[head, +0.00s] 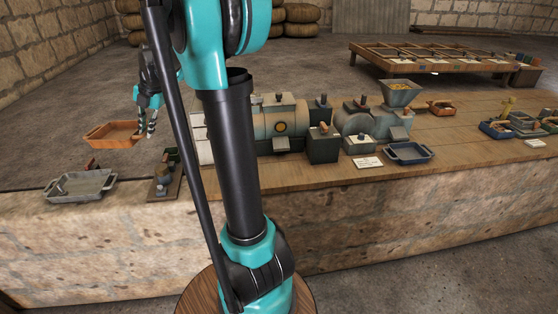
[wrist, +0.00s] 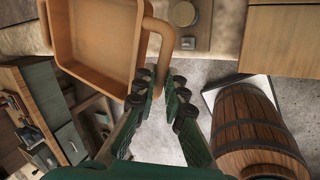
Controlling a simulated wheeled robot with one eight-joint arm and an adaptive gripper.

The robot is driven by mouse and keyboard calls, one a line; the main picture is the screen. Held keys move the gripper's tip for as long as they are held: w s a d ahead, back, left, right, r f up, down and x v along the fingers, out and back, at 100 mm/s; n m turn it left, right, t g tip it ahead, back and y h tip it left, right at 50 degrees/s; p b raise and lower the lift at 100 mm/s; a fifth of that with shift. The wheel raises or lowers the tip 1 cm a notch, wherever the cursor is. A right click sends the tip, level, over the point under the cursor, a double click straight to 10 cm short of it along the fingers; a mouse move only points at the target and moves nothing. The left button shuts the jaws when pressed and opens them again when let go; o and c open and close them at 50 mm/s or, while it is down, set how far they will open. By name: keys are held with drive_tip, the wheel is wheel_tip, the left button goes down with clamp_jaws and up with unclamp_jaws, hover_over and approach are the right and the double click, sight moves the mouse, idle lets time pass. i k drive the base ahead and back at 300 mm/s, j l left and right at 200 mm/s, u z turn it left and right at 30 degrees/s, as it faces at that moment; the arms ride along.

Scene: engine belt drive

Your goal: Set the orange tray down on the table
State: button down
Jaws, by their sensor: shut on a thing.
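The orange tray (head: 113,133) is held in the air and shows against the grey floor behind the left end of the table (head: 22,205). My gripper (head: 147,132) is at the tray's right side. In the wrist view, my gripper (wrist: 160,93) reaches the tray's rounded handle (wrist: 161,43), and its fingers are shut on it. The inside of the tray (wrist: 92,38) looks empty there. I cannot tell how high the tray is above the table.
A grey metal tray (head: 80,186) sits at the table's left end. Dark parts on a small board (head: 166,176) are beside it. Machinery (head: 280,122) and a blue tray (head: 408,152) stand further right. A wooden barrel (wrist: 250,125) shows in the wrist view.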

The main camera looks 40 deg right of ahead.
sight(278, 172)
drive_tip(key=k+l+u, duration=0.1)
drive_tip(key=l, duration=0.3)
drive_tip(key=l+u, duration=0.1)
drive_tip(key=l, duration=0.25)
drive_tip(key=k+l, duration=0.15)
drive_tip(key=l, duration=0.2)
drive_tip(key=k+l+u, duration=0.15)
drive_tip(key=l, duration=0.2)
drive_tip(key=k+l+u, duration=0.1)
drive_tip(key=l, duration=0.3)
drive_tip(key=k+l+u, duration=0.1)
drive_tip(key=l, duration=0.2)
drive_tip(key=k+l, duration=0.2)
drive_tip(key=l, duration=0.2)
drive_tip(key=k+l, duration=0.2)
drive_tip(key=l, duration=0.2)
drive_tip(key=k+l, duration=0.2)
drive_tip(key=l, duration=0.2)
